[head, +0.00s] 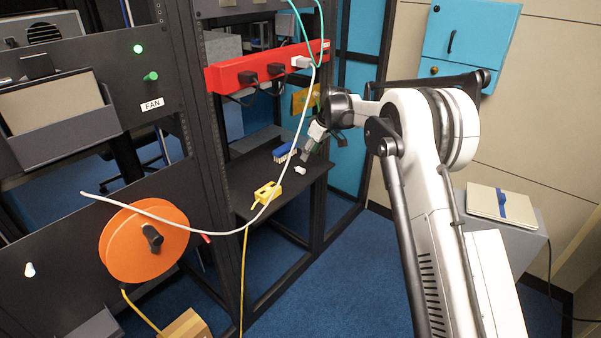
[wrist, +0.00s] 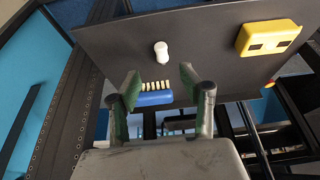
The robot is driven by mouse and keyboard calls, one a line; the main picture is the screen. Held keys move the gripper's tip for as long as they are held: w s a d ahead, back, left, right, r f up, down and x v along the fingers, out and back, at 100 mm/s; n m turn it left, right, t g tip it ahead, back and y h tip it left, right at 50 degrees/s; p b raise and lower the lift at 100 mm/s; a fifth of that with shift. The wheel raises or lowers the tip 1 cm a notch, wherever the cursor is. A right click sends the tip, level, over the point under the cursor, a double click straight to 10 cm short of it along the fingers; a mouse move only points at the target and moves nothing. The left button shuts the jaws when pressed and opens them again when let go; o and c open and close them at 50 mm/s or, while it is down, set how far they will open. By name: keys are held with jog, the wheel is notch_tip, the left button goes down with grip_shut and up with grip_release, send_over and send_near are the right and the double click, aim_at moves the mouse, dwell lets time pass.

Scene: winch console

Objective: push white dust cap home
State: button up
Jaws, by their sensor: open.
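A small white cap (head: 300,169) lies on the dark shelf (head: 318,168), and it also shows in the wrist view (wrist: 161,52). My gripper (head: 309,150) is open and empty above the shelf, close to this cap. In the wrist view the cap appears just beyond and between my two fingertips (wrist: 160,80), apart from them. A second small white piece (head: 30,269) sits on the black panel at the far left in the head view. I cannot tell which of the two is the dust cap or how far the panel piece is seated.
A blue brush (head: 283,152) lies beside the shelf cap, close to my fingers. A yellow block (head: 266,194) stands nearer the shelf's left end. A red power strip (head: 268,68) with plugs hangs above.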

aim_at(302, 169)
jog(key=b+x, duration=0.1)
jog(key=x, duration=0.8)
jog(key=shift+c, duration=0.3)
jog(key=c, duration=0.9)
